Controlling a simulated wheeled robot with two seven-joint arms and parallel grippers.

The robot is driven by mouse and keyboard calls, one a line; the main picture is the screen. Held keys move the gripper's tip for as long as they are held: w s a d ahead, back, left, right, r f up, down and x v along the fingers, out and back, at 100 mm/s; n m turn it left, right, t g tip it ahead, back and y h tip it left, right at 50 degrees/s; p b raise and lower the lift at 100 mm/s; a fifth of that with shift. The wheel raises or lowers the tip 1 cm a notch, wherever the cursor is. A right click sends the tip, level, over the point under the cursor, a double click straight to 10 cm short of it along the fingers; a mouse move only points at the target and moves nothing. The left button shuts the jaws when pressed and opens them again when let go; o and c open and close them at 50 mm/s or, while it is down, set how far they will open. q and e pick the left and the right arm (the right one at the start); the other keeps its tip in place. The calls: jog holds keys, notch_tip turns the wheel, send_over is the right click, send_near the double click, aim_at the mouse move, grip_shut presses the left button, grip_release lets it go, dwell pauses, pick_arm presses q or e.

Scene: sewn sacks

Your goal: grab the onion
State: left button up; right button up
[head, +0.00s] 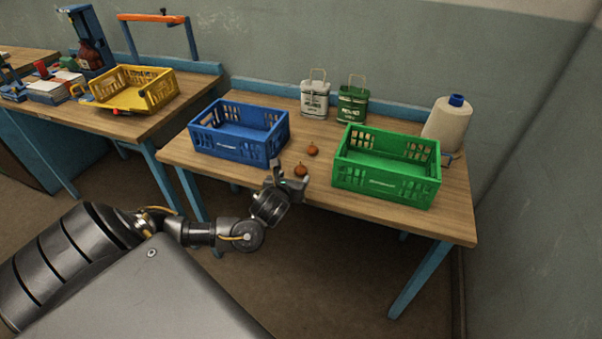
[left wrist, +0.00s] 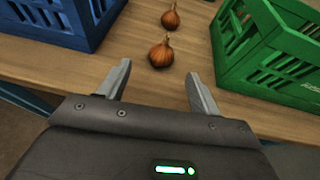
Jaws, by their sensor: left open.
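Two brown onions lie on the wooden table between the blue and green crates. The nearer onion (head: 301,170) is close to the table's front edge, and the farther onion (head: 312,149) is behind it. In the left wrist view the nearer onion (left wrist: 162,52) sits just beyond the fingertips, roughly centred between them, and the farther onion (left wrist: 171,19) is above it. My left gripper (head: 288,174) is at the front edge beside the nearer onion. In the left wrist view its fingers (left wrist: 160,75) are apart with nothing between them. My right gripper is out of view.
A blue crate (head: 197,135) stands left of the onions and a green crate (head: 385,190) right of them; both look empty. A yellow crate (head: 148,95) is on another table.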

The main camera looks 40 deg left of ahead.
aim_at(299, 171)
pick_arm(q)
jog(key=shift+x, duration=3.55)
jog(key=shift+d, duration=0.1)
jog(key=c, duration=1)
